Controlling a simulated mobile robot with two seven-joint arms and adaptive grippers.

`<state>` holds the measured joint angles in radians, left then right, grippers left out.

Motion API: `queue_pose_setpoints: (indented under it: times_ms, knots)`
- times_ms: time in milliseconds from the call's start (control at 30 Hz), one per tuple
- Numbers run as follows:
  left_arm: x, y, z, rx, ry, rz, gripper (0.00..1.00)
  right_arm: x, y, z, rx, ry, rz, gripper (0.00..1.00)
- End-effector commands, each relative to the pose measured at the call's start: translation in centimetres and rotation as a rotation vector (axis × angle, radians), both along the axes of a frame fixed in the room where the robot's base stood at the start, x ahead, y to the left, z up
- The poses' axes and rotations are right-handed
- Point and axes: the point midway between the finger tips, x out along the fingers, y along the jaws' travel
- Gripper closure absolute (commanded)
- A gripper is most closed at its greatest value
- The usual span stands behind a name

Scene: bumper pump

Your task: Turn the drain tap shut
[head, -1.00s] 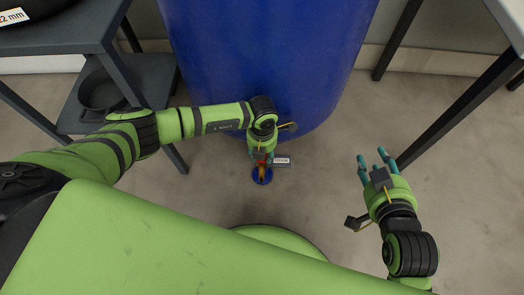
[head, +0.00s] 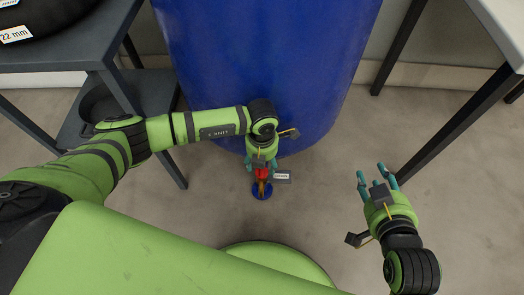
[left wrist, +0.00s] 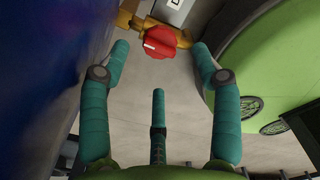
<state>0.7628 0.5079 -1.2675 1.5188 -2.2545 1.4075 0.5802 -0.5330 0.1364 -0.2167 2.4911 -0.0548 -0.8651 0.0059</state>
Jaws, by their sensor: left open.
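The drain tap (head: 262,174) shows as a red knob on a brass body low in front of the blue barrel (head: 265,60). In the left wrist view the red knob (left wrist: 161,42) has a white mark on it and sits on the brass pipe (left wrist: 135,18). My left gripper (head: 261,163) is just above the tap in the head view. In the left wrist view its teal fingers (left wrist: 160,70) are spread, with the knob beyond and between their tips, apparently not touched. My right gripper (head: 381,178) is open and empty, away to the right.
A blue cup-like item (head: 261,190) is at the tap's lower end, and a small label (head: 282,177) is beside the tap. A dark shelf (head: 70,55) with a black pan stands left; a table (head: 490,30) stands right. Floor between is clear.

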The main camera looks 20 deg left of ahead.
Motion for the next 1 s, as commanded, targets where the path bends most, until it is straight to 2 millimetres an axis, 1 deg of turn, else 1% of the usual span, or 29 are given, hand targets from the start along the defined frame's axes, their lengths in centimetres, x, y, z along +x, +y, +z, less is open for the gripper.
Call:
queue_pose_setpoints:
  times_ms: [33, 200, 300, 400, 567, 1000]
  knots:
    - [0.1, 0.0, 1.3, -0.002, -0.005, -0.002, 0.36, 0.0, 0.0, 0.0, 0.0, 0.0, 0.0, 0.6]
    - [0.0, 0.0, 4.6, -0.001, -0.004, -0.002, 0.36, 0.0, 0.0, 0.0, 0.0, 0.0, 0.0, 0.6]
    - [0.1, 0.0, 6.1, -0.002, -0.002, 0.0, 0.36, 0.0, 0.0, 0.0, 0.0, 0.0, 0.0, 0.6]
    - [0.0, 0.0, 6.9, -0.001, -0.001, 0.0, 0.36, 0.0, 0.0, 0.0, 0.0, 0.0, 0.0, 0.6]
    - [0.0, 0.0, 7.4, 0.0, 0.0, 0.0, 0.36, 0.0, 0.0, 0.0, 0.0, 0.0, 0.0, 0.6]
    - [0.0, 0.0, 7.4, -0.001, 0.0, 0.0, 0.36, 0.0, 0.0, 0.0, 0.0, 0.0, 0.0, 0.6]
